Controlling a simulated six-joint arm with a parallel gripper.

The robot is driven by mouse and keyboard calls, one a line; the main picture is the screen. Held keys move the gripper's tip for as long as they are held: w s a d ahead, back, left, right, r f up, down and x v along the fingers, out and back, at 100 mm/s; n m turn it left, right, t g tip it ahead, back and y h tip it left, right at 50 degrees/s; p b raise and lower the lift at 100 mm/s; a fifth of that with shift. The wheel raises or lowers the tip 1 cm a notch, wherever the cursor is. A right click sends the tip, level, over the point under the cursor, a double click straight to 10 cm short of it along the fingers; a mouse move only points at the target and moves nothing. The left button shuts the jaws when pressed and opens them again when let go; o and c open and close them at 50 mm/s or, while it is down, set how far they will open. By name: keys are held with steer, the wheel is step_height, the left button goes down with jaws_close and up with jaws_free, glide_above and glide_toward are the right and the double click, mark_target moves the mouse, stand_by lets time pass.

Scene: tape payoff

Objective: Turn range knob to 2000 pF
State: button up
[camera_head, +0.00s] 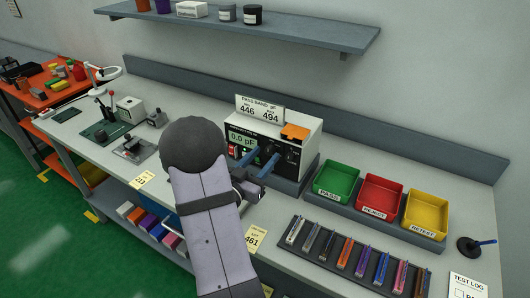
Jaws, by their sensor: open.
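The capacitance meter (311,141) is a white box with a dark front panel on the bench, in the middle of the view. Its green display (242,139) reads 0.0 pF. My gripper (267,154) is open, its two blue fingers pointing at the front panel. The fingertips are close to the panel; I cannot tell whether they touch it. Small dark controls show on the panel's right part, but I cannot make out the range knob or its setting. My arm and fingers hide part of the panel.
Green, red and yellow bins (338,180) (380,194) (425,214) stand right of the meter. A dark rack (330,259) with several coloured parts lies in front of them. A pass band card (259,108) stands at the meter's top. A fixture (135,149) sits at left.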

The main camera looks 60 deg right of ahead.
steer(key=shift+d, duration=0.7)
steer(key=c, duration=1.1)
steer(key=shift+o, duration=0.2)
